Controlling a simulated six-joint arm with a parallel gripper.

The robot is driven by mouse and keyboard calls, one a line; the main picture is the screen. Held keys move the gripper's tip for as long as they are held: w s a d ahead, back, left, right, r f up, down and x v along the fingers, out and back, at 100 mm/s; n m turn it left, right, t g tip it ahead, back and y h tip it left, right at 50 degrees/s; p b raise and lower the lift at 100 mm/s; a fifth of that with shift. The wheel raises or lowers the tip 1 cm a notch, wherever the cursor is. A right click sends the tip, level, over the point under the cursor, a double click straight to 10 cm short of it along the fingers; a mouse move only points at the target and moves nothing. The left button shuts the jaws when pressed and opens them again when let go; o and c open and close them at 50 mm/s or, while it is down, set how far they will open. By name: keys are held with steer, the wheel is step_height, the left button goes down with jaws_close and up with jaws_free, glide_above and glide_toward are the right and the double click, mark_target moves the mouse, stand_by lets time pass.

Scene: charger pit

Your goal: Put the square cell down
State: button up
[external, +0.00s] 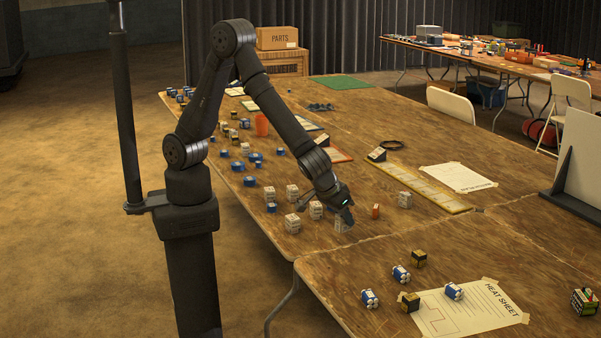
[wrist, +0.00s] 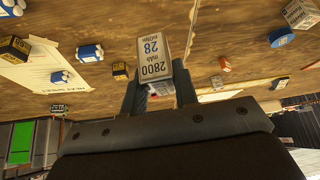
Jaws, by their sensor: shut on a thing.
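The square cell (wrist: 151,62) is a pale block with "2800 mAh 28" printed on it. In the wrist view it sits between the two fingers of my gripper (wrist: 158,92), which is shut on it.
Several similar pale cells, such as one (external: 292,223), stand left of my gripper. An orange block (external: 375,211) and another pale cell (external: 405,199) are to its right. Blue and dark packs lie around the heat sheet (external: 465,308). Bare wood lies between.

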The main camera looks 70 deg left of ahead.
steer(key=s+d+m+h, duration=0.15)
steer(key=s+d, duration=0.35)
steer(key=s, duration=0.7)
glide_toward(352, 266)
steer(key=shift+w+d+r+y, duration=0.15)
steer(key=shift+w, duration=0.3)
steer(key=shift+w+d+r+y, duration=0.1)
steer(key=shift+w, duration=0.4)
steer(key=shift+w+f, duration=0.1)
steer(key=shift+f, duration=1.95)
steer(key=shift+f, duration=0.1)
steer(key=o, duration=1.1)
steer(key=shift+f, duration=0.1)
steer(key=shift+c, duration=0.2)
steer(key=v, duration=1.2)
steer(key=shift+r, duration=0.25)
